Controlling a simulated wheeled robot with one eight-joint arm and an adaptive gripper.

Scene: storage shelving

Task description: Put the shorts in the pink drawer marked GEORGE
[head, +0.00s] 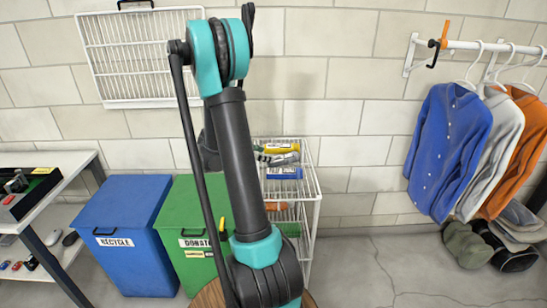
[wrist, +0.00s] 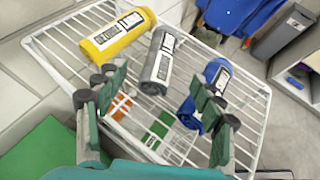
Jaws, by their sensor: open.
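My gripper (wrist: 155,110) is open and empty in the wrist view, its fingers spread above a white wire rack. On the rack lie a yellow rolled bundle (wrist: 118,35), a grey one (wrist: 158,62) and a blue one (wrist: 204,95), each with a white printed label. The grey bundle lies beyond the gap between my fingertips; the blue one is close to the right finger. The label print is too small to read surely, and I cannot tell which bundle is the shorts. No pink drawer shows. In the head view my arm hides the gripper.
The white wire rack (head: 311,196) stands against the wall, with orange and green things on a lower tier. A green DONATE bin (head: 178,222) and blue RECYCLE bin (head: 125,230) stand left of it. The floor (head: 375,270) between is clear.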

